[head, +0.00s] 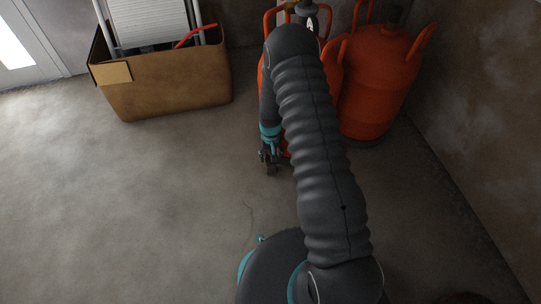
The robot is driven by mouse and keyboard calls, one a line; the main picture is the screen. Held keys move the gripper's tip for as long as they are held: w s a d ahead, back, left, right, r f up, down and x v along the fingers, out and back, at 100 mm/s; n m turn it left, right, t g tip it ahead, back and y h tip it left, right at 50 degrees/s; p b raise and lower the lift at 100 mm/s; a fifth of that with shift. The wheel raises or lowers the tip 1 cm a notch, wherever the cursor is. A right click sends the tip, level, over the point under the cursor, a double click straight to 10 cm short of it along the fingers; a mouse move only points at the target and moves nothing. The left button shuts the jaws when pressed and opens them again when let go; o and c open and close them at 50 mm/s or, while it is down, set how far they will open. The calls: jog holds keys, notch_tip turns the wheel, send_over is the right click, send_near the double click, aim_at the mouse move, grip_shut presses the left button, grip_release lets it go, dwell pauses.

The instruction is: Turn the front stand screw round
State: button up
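I see no stand or stand screw that I can make out, and no glass demijohn. My gripper (269,160) points down at the middle of the view, small and dark below a teal ring. It is in front of the partly hidden orange cylinder (334,67). I cannot tell whether it touches anything or whether its fingers are apart. My arm covers much of the middle and hides what is behind it.
Another orange cylinder (378,83) with upright handles stands at the right, near the wall (470,110). A brown box (165,87) at the back left holds a white slatted thing (150,22) and a red strip (196,36). The concrete floor (120,200) at left is clear.

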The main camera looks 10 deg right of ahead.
notch_tip(320, 180, up, 12)
dwell(0.5)
dwell(0.4)
jog(key=s+r+g, duration=0.2)
jog(key=s, duration=0.5)
jog(key=s+r+t+p, duration=0.2)
jog(key=s+r, duration=0.6)
jog(key=r, duration=0.6)
jog(key=s+r+t+p, duration=0.3)
jog(key=s+r, duration=0.4)
jog(key=r, duration=0.7)
jog(key=s+r+t+p, duration=0.2)
jog(key=s+r, duration=0.6)
jog(key=r, duration=0.6)
jog(key=shift+s+r+n+t+p, duration=0.3)
jog(key=shift+s+r+p, duration=0.05)
